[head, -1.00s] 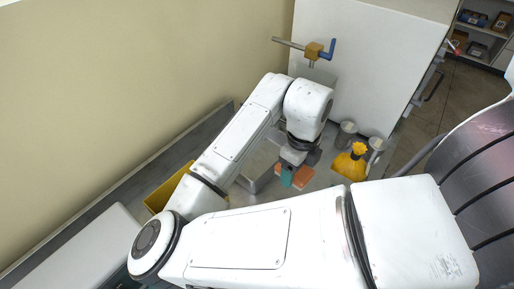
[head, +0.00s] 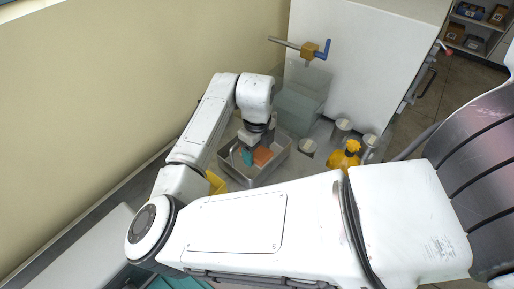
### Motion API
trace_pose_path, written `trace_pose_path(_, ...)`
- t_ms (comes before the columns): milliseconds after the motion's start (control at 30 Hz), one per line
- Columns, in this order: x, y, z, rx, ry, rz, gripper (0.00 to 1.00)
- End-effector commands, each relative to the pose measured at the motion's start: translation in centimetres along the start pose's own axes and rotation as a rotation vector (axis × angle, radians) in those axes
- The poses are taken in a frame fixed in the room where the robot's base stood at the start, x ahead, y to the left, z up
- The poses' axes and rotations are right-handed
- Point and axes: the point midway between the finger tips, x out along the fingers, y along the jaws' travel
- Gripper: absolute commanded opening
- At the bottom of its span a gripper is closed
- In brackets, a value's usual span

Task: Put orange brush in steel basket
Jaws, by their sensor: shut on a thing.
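The orange brush (head: 263,157) is seen as an orange block in the head view, at the middle of the picture. My gripper (head: 250,152) points down and is shut on it, with a teal part showing beside the orange. The steel basket (head: 271,173) is an open grey metal tray around and below this spot. The brush and my gripper's end appear over or within the basket's opening. My arm hides part of the basket's far left side. I cannot tell whether the brush touches the basket floor.
A yellow spray bottle (head: 346,157) stands right of the basket, near several grey metal cylinders (head: 307,147). A translucent box (head: 299,103) stands behind. A yellow bin (head: 216,182) is partly hidden by my arm at left. A beige wall bounds the left.

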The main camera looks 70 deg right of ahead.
Motion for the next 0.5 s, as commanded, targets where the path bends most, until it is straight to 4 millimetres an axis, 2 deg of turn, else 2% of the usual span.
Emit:
trace_pose_path(300, 0.52, 0.0, -0.02, 0.0, 0.0, 0.0, 0.4)
trace_pose_path(333, 0.5, 0.0, -0.02, 0.0, 0.0, 0.0, 0.69)
trace_pose_path(500, 0.4, 0.0, -0.03, 0.0, 0.0, 0.0, 0.85)
